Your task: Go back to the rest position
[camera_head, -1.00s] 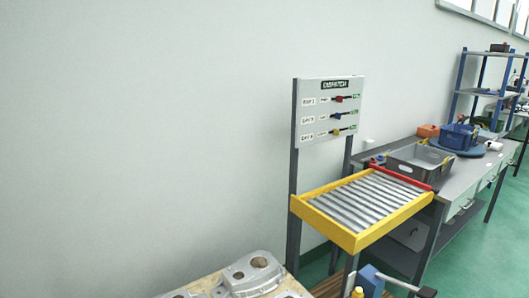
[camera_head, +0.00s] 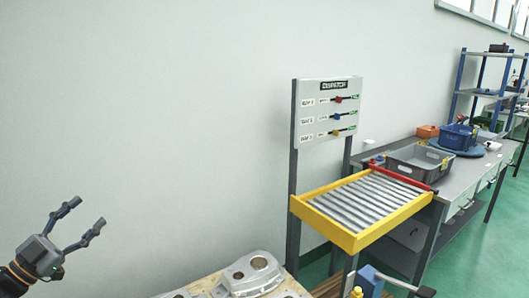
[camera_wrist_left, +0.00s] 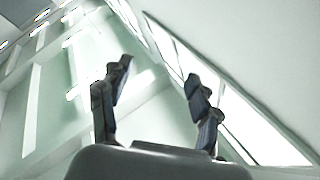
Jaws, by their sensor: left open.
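My left gripper (camera_head: 84,222) is raised at the lower left of the head view, in front of the bare wall. Its two fingers are spread apart with nothing between them. In the left wrist view the open fingers (camera_wrist_left: 158,95) point up towards bright windows and a pale wall, and no object lies between them. My right gripper does not show in either view.
Grey castings (camera_head: 250,274) lie on a wooden surface at the bottom. A yellow-framed roller rack (camera_head: 347,243) stands under the dispatch board (camera_head: 312,92). A grey bench (camera_head: 465,173) holds a grey crate (camera_head: 407,168) and a blue bin (camera_head: 455,139). The left wall area is clear.

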